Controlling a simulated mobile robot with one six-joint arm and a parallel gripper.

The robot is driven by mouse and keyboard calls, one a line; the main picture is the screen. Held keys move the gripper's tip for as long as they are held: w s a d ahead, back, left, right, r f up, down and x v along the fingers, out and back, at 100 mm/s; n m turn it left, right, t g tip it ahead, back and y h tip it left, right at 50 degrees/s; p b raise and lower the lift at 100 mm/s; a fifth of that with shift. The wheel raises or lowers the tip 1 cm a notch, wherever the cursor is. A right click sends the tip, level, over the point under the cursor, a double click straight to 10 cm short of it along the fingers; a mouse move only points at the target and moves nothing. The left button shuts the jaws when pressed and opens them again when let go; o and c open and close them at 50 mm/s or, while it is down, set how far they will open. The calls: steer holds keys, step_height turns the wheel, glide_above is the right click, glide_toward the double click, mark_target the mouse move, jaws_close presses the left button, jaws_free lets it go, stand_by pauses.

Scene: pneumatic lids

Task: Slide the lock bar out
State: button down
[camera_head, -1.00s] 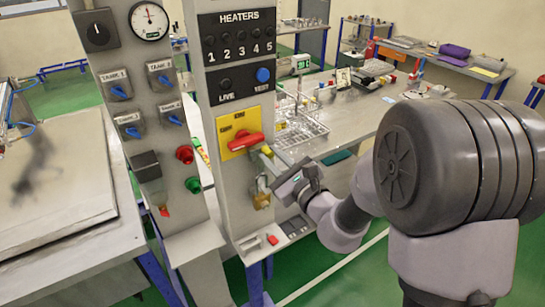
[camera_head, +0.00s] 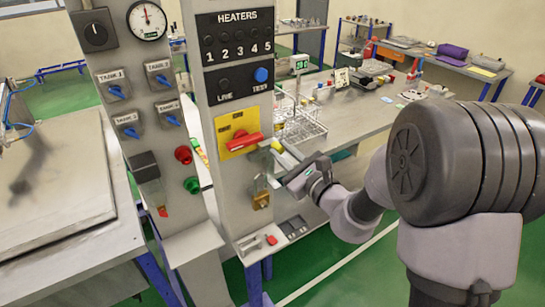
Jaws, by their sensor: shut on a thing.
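The red rotary handle (camera_head: 243,142) sits on a yellow plate (camera_head: 229,126) on the front of the grey panel post. A pale bar (camera_head: 287,152), which looks like the lock bar, sticks out to the right beside the handle. My gripper (camera_head: 284,176) is at the right of the post and shut on the bar. The fingertips and the exact grip are too small to make out. A brass padlock (camera_head: 261,198) hangs on the post below the handle, left of my gripper and apart from it.
The heater panel (camera_head: 238,55) is above the handle. A small grey box with a red switch (camera_head: 271,240) lies below. A wire rack (camera_head: 300,124) stands on the bench behind. A second post with knobs and buttons (camera_head: 183,154) is at left.

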steer(key=shift+w+d+r, duration=0.1)
steer(key=shift+w+d, duration=0.4)
steer(key=shift+d, duration=0.2)
steer(key=c, duration=1.5)
jaws_free()
steer(key=shift+o, duration=1.1)
steer(key=shift+w+d, duration=0.15)
steer(key=b+v, duration=0.7)
steer(key=v, duration=1)
steer(key=shift+s+b, duration=0.3)
steer(key=shift+b, duration=0.1)
